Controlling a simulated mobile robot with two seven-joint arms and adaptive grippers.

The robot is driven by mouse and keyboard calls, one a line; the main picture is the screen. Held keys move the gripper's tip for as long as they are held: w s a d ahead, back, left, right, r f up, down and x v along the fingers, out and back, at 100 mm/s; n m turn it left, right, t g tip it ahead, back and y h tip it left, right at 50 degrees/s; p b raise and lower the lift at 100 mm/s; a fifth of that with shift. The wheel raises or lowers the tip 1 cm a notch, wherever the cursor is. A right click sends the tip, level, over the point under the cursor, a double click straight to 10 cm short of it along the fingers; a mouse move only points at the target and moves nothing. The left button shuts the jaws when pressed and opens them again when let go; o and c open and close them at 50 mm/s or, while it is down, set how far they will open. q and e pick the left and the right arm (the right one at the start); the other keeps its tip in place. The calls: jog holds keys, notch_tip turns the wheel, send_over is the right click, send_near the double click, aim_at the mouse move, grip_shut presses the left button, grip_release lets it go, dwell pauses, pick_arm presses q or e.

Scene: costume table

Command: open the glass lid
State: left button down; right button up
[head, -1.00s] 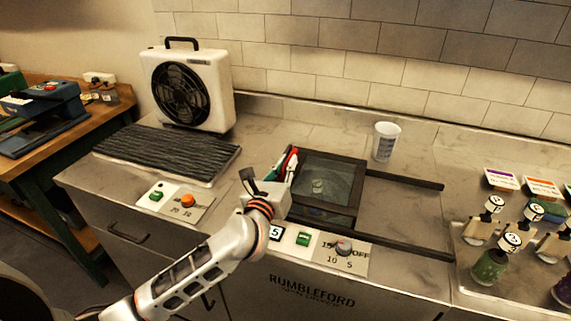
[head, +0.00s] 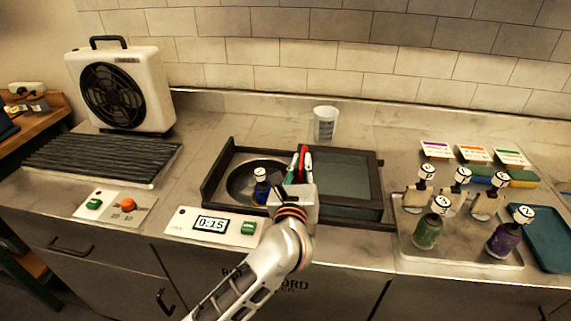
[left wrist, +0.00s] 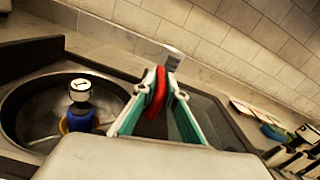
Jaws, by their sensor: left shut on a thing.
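The glass lid (head: 342,178) is a dark-framed pane on rails. It lies slid to the right, leaving the left part of the black frame (head: 213,178) uncovered. A round metal basin (head: 240,180) shows there, with a blue bottle (head: 261,190) with a white numbered cap standing in it. My left gripper (head: 301,162) is at the lid's left edge, shut on its red handle (left wrist: 157,92); the fingers hide part of the handle. The lid also shows in the left wrist view (left wrist: 212,112). My right gripper is in neither view.
A control panel (head: 243,229) reading 0:15 lies in front of the basin. A white cup (head: 325,123) stands behind the lid. To the right, a tray (head: 453,250) holds several bottles. A fan (head: 122,88) stands at the left.

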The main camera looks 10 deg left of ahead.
pick_arm(q)
jog(key=shift+d, duration=0.7)
jog(key=c, duration=2.1)
grip_release()
jog(key=shift+s, duration=0.2)
jog(key=s, duration=1.1)
jog(key=shift+s+a, duration=0.2)
jog(key=shift+s, duration=0.2)
jog(key=shift+f, duration=0.1)
